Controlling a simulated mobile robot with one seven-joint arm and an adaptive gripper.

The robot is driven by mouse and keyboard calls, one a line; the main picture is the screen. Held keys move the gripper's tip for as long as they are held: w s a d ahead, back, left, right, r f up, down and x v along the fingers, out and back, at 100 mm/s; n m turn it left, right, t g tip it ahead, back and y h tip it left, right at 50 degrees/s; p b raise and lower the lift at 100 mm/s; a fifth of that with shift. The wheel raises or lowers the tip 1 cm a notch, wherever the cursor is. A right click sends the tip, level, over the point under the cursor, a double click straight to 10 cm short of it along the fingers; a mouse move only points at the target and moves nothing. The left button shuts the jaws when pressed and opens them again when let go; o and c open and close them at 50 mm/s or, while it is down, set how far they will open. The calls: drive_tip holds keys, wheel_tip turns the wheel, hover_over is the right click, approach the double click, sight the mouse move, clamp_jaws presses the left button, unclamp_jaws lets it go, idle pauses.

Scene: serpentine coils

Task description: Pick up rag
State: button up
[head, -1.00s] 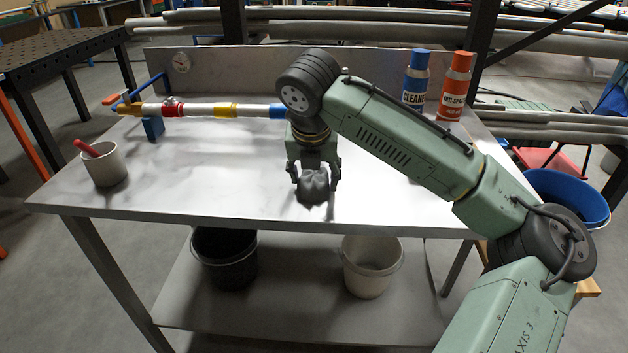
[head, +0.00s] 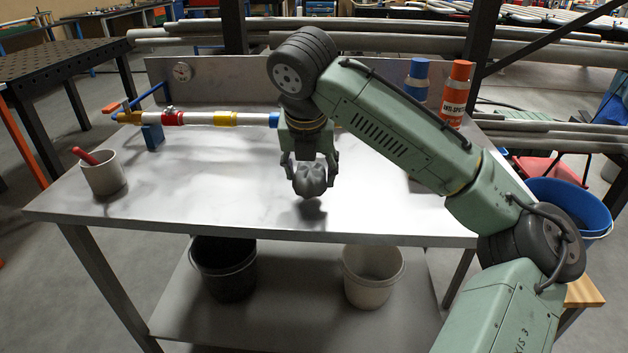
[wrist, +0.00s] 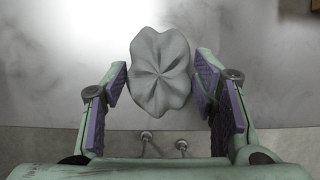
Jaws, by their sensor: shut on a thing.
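The rag (head: 310,179) is a crumpled dark grey bundle in the head view. It hangs between the fingers of my gripper (head: 310,172), above the metal table (head: 220,200), with its shadow on the tabletop below. In the wrist view the rag (wrist: 160,72) is a folded grey lump between the purple finger pads of my gripper (wrist: 165,92). My gripper is shut on it.
A grey cup (head: 104,174) with a red-handled item stands at the table's left. A pipe (head: 198,118) with coloured bands lies behind. A blue bottle (head: 417,80) and an orange bottle (head: 455,92) stand back right. Two buckets sit on the lower shelf.

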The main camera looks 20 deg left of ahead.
drive_tip(key=s+a+b, duration=0.1)
drive_tip(key=s+a, duration=0.1)
drive_tip(key=s, duration=0.5)
drive_tip(key=s+a+r+b, duration=0.1)
drive_tip(key=s+a, duration=0.1)
drive_tip(key=s, duration=0.5)
drive_tip(key=shift+a+r, duration=0.15)
drive_tip(key=shift+a, duration=0.1)
drive_tip(key=o, duration=0.6)
drive_tip(key=c, duration=0.5)
